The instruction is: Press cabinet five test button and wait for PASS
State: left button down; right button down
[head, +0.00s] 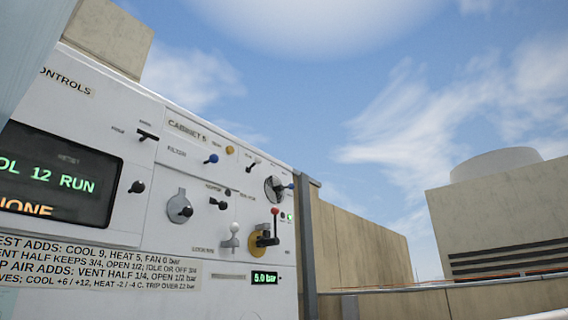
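The white control cabinet (150,165) fills the left side of the head view, seen at a slant. A label reading CABINET 5 (187,130) is on its upper part. A small round yellow-orange button (230,150) sits right of that label; its own lettering is too small to read surely. The dark display (55,180) is cut off at the left and shows "OL 12 RUN" in green and "NONE" in orange. No PASS shows. A small display (265,278) reads 5.0 bar. Neither gripper is in view.
The panel has a blue knob (211,159), several black knobs and levers, a red-topped lever (275,212) on a yellow disc, and a small green light (290,217). Beige walls (360,245) and a louvred block (500,225) stand behind. Open sky is at the right.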

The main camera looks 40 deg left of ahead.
aim_at(230, 149)
jog(key=i+j, duration=0.15)
jog(key=j, duration=0.2)
jog(key=i+j, duration=0.15)
jog(key=j, duration=0.15)
jog(key=i+j+z, duration=0.1)
jog(key=j, duration=0.25)
jog(key=i+j, duration=0.2)
jog(key=j, duration=0.15)
